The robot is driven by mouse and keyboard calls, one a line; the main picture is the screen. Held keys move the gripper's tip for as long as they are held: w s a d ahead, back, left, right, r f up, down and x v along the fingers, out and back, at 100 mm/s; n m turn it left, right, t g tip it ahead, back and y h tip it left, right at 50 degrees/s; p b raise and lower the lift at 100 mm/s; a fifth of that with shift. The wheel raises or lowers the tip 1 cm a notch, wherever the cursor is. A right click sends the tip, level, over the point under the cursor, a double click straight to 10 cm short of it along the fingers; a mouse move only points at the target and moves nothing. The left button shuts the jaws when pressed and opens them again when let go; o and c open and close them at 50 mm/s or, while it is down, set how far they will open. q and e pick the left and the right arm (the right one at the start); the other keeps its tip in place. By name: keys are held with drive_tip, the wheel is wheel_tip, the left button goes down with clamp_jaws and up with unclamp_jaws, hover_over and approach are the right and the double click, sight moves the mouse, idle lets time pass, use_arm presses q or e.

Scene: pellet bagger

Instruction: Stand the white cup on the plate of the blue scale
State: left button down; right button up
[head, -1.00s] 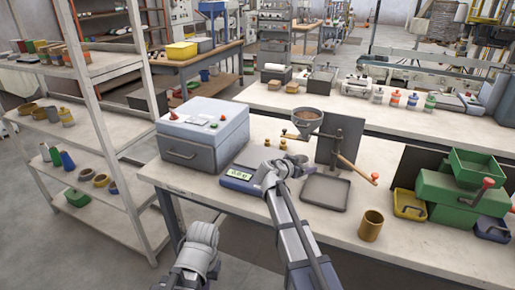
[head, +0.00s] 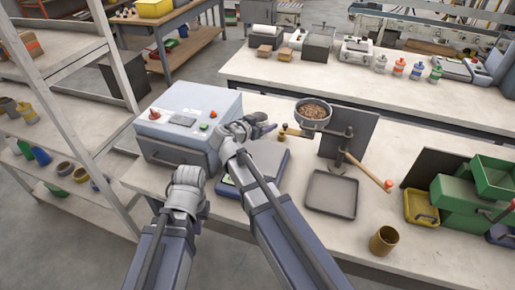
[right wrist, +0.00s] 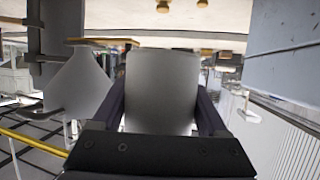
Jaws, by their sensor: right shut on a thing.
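The blue scale (head: 281,172) lies flat on the bench, right of the grey bagger box. Its grey plate (head: 266,158) is partly covered by my right arm, and the visible part is bare. My right gripper (head: 262,126) is beyond the scale's far side in the head view, near the box's right edge. In the right wrist view it is shut on the pale white cup (right wrist: 162,90), with a dark finger on each side. The cup is not clearly visible in the head view. My left gripper (head: 200,206) is low in front of the box; its fingers are too unclear to read.
The grey box (head: 185,125) stands left of the scale. The hopper (head: 313,112) with brown pellets and its lever stand to the right, above a dark tray (head: 332,193). A brass-coloured cup (head: 384,240) and green bins (head: 465,200) are further right.

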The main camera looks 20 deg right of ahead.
sight(263, 151)
drive_tip(key=shift+s+f, duration=0.1)
drive_tip(key=shift+f, duration=0.1)
wheel_tip(263, 151, down, 10)
drive_tip(key=b, duration=1)
drive_tip(key=shift+r, duration=0.2)
drive_tip(key=o, duration=1.3)
drive_tip(key=shift+o, duration=0.2)
